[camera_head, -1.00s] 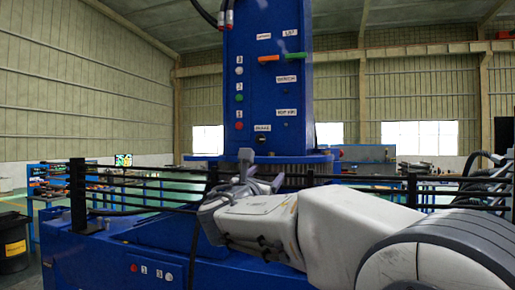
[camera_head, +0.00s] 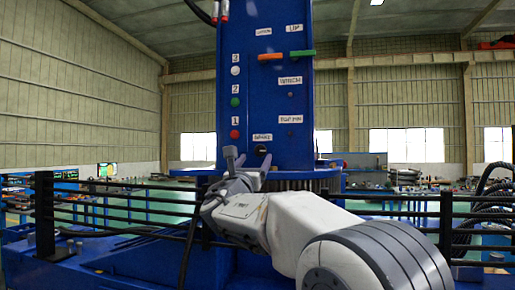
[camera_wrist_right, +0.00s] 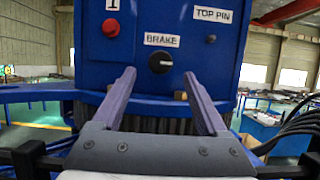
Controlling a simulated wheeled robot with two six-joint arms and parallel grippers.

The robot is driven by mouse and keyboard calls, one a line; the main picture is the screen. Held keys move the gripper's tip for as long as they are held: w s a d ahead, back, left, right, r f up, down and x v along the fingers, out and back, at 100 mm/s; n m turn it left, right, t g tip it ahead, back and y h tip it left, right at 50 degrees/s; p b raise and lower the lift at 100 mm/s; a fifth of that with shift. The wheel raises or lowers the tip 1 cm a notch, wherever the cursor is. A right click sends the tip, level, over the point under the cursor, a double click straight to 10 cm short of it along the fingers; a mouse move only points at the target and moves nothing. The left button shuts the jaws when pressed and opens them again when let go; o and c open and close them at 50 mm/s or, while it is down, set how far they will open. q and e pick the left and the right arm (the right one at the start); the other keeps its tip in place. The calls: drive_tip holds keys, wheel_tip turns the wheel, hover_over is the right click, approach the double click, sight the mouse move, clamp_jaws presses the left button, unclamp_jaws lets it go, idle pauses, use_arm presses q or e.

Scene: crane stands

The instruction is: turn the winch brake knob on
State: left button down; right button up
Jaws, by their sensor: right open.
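The winch brake knob is a small round black knob with a white mark, under the BRAKE label on the blue column. It shows in the right wrist view (camera_wrist_right: 160,63) and as a small dark spot in the head view (camera_head: 261,150). My right gripper (camera_head: 248,164) is open and empty, just below and in front of the knob in the head view. In the wrist view its two fingers (camera_wrist_right: 160,82) point at the column with the knob between and slightly beyond their tips, not touched. My left gripper is not in view.
A red button (camera_wrist_right: 111,27) sits left of the knob and a small TOP PIN knob (camera_wrist_right: 211,39) to its right. Orange and green levers (camera_head: 271,57) are higher on the blue column (camera_head: 262,100). Black rails (camera_head: 125,205) run across the front.

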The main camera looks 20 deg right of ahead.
sight(260, 152)
drive_tip(key=p+x, duration=0.2)
drive_tip(key=x, duration=0.3)
drive_tip(key=shift+d, duration=0.1)
clamp_jaws()
